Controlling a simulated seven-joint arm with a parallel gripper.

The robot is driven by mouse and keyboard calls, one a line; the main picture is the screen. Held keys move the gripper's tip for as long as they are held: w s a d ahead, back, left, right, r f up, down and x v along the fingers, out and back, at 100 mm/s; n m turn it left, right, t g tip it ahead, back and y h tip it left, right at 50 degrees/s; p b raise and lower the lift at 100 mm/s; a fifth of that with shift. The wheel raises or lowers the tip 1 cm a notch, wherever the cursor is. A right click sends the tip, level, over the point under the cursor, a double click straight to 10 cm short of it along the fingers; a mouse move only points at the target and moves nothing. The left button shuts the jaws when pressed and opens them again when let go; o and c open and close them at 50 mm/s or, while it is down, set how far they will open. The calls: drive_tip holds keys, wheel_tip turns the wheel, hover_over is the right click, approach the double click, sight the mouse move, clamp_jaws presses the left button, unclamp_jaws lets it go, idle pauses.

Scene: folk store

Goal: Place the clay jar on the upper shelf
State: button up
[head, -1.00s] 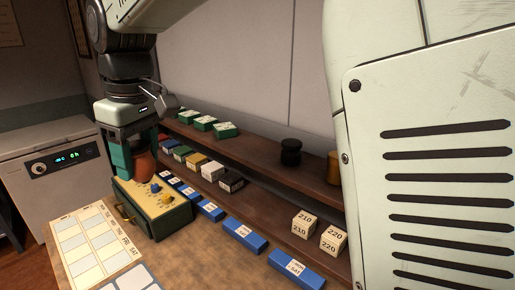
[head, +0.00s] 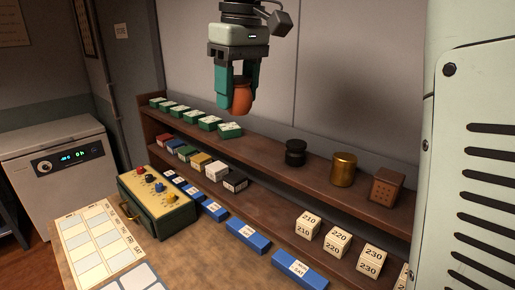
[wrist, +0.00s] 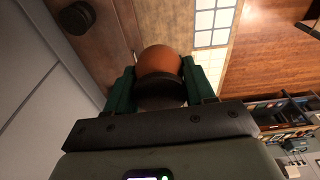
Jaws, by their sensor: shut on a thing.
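My gripper (head: 240,98) is shut on the clay jar (head: 240,101), a small orange-brown pot held between the green fingers. In the head view it hangs in the air in front of the back wall, over the upper shelf (head: 266,147) as seen from here; its exact depth is hard to judge. In the wrist view the jar (wrist: 161,62) sits between both fingers, with its dark rim toward the gripper. The upper shelf holds several green boxes (head: 208,122) on the left, then a black spool-like jar (head: 295,152), a brass canister (head: 343,169) and a brown perforated box (head: 386,186).
A bare stretch of upper shelf lies between the green boxes and the black jar. The lower shelf holds coloured boxes (head: 201,162) and numbered cubes (head: 308,225). A green case with knobs (head: 158,203), blue boxes (head: 247,235) and a calendar sheet (head: 97,240) lie on the table.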

drive_tip(key=s+d+m, duration=0.3)
drive_tip(key=s+d, duration=0.2)
drive_tip(key=d, duration=0.6)
drive_tip(key=s+d+m+h, duration=0.1)
drive_tip(key=s+d+m, duration=0.3)
drive_tip(key=d, duration=0.8)
drive_tip(key=s+d+m, duration=0.3)
drive_tip(key=s+d, duration=0.2)
drive_tip(key=d, duration=0.6)
drive_tip(key=f, duration=1)
drive_tip(key=shift+w+a+f, duration=0.1)
drive_tip(key=shift+w+f, duration=0.1)
drive_tip(key=shift+w, duration=0.1)
drive_tip(key=shift+f, duration=2.2)
drive_tip(key=shift+f, duration=0.1)
drive_tip(key=o, duration=1.2)
